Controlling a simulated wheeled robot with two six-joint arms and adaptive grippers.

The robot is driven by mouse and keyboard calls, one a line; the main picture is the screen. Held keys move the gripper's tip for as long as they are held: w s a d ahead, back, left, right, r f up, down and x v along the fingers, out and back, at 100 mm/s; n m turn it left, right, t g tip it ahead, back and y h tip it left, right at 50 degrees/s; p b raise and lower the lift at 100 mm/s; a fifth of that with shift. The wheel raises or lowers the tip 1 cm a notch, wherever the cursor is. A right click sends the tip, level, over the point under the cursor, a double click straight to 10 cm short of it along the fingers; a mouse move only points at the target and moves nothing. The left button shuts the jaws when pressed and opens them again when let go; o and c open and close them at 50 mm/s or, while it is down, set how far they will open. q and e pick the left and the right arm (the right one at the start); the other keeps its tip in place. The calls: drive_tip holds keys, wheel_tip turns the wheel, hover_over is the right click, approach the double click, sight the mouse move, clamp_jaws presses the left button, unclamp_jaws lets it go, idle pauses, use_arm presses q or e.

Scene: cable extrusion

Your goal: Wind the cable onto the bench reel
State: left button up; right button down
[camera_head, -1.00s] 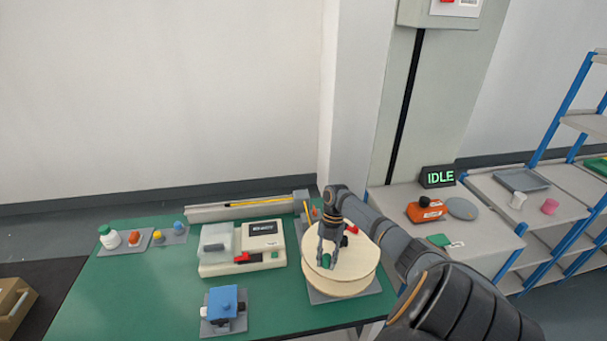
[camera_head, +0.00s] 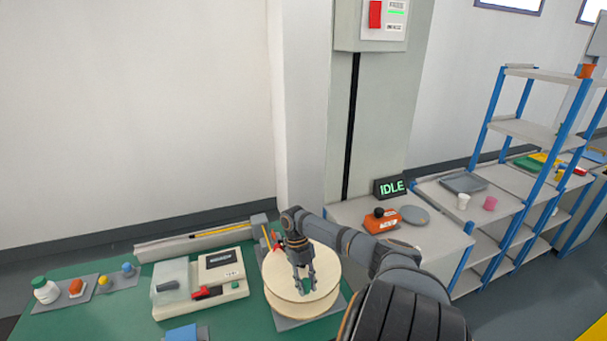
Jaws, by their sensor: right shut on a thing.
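The bench reel (camera_head: 326,268) is a pale wooden spool lying flat on a grey base on the green bench. My right gripper (camera_head: 306,287) points down over the reel's top disc, shut on a small dark green knob (camera_head: 306,285); its fingers partly hide the knob. A thin yellow cable (camera_head: 210,233) lies along the grey trough (camera_head: 170,246) behind the reel and runs toward the reel's back left. Its end at the reel is hard to make out. My left gripper is not in view.
A beige machine (camera_head: 215,289) with a clear cover stands left of the reel. A blue block (camera_head: 182,333) sits at the front. An IDLE sign (camera_head: 391,187) and orange tool (camera_head: 381,221) are on the right table.

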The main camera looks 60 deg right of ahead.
drive_tip(key=shift+d, duration=0.1)
idle(0.3)
drive_tip(key=c, duration=1.1)
unclamp_jaws()
drive_tip(key=shift+o, duration=0.2)
drive_tip(key=shift+r, duration=0.1)
drive_tip(key=v, duration=1.1)
drive_tip(key=shift+r, duration=0.4)
drive_tip(key=shift+d, duration=0.1)
